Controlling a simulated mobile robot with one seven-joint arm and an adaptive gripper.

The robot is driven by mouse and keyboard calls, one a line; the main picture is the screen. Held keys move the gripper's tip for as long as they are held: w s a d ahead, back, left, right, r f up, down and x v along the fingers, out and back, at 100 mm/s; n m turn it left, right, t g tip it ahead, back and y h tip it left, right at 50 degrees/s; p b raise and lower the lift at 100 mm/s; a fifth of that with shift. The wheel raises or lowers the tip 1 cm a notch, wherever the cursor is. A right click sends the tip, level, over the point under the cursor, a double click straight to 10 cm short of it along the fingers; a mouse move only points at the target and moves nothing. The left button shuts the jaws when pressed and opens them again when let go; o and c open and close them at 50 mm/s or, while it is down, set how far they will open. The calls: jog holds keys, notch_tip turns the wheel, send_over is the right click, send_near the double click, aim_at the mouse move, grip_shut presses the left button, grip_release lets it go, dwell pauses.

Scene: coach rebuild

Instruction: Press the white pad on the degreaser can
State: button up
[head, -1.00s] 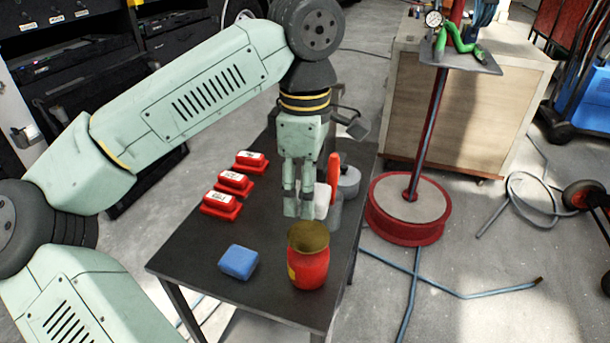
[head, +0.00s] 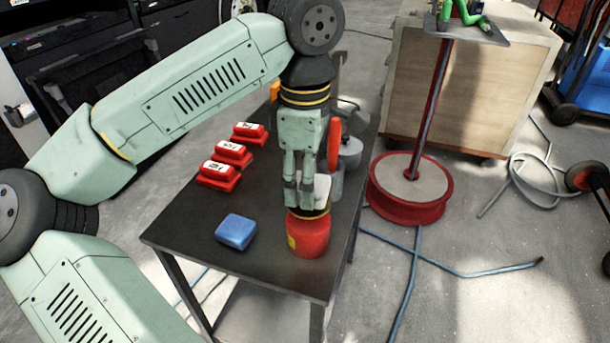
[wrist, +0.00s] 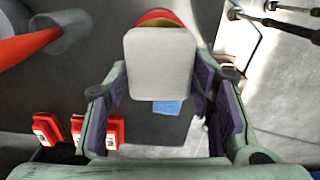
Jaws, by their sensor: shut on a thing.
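The red can (head: 308,240), with a small yellow label, stands upright at the front right of the black table; I take it as the degreaser can, though no label text is readable. My gripper (head: 305,198) points down at the can's top and is shut on the white pad (head: 322,188). In the wrist view the pad (wrist: 160,65) sits between the fingers, with the can's red and orange rim (wrist: 160,17) partly hidden behind it. The fingers hide part of the can's top. I cannot tell whether the pad touches the can.
A blue block (head: 236,232) lies left of the can. Several red blocks with white labels (head: 233,152) stand in a row along the table's left side. A red upright object (head: 334,145) and a grey container (head: 350,152) stand behind the gripper.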

jog(key=shift+f+b, duration=0.95)
jog(key=shift+f, duration=0.15)
dwell(1.2)
jog(key=shift+r, duration=0.1)
dwell(0.7)
jog(key=shift+r+p, duration=2.45)
jog(key=shift+r, duration=1)
